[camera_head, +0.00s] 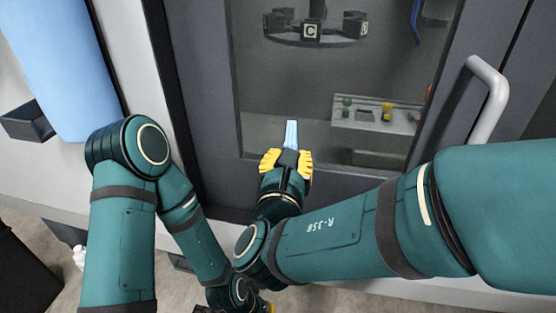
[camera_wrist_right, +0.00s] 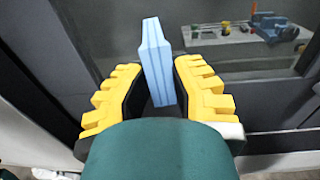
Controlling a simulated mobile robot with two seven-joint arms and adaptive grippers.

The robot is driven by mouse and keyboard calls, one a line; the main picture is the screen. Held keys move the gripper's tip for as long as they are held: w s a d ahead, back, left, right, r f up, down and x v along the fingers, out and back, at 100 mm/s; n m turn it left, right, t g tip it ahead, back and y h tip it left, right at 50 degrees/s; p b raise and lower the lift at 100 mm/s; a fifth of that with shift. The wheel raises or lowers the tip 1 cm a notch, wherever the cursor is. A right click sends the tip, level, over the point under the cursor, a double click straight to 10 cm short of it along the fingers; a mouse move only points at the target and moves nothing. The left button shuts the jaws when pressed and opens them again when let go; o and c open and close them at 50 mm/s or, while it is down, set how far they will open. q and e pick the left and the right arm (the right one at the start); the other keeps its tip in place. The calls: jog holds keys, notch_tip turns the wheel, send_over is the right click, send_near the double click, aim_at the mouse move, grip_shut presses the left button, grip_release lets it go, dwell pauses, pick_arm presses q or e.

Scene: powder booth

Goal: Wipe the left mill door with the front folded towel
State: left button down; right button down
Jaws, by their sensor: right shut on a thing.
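The mill door (camera_head: 270,95) fills the upper middle of the head view, a glass pane in a dark grey frame. My right gripper (camera_head: 287,158) is in front of the pane's lower part, shut on a light-blue folded towel (camera_head: 291,134). In the right wrist view the towel (camera_wrist_right: 157,60) stands upright between the yellow fingers of the gripper (camera_wrist_right: 160,95), its far end towards the door. I cannot tell whether it touches the glass. My left gripper (camera_head: 262,308) is low at the bottom edge, mostly cut off and hidden by the arms.
A light grey bar handle (camera_head: 490,100) sticks out at the door's right side. Behind the glass are a round tool carousel (camera_head: 315,40) and a grey fixture block (camera_head: 378,116). A large blue shape (camera_head: 55,65) and a dark bin (camera_head: 28,121) are at the left.

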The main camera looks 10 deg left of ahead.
jog(key=a, duration=0.6)
jog(key=shift+a+b, duration=0.3)
jog(key=shift+b, duration=0.15)
dwell(0.6)
jog(key=shift+w, duration=0.1)
jog(key=shift+s+a+b, duration=0.1)
jog(key=shift+s+b, duration=0.25)
jog(key=shift+s, duration=2.6)
jog(key=shift+s, duration=0.1)
jog(key=shift+s, duration=1.4)
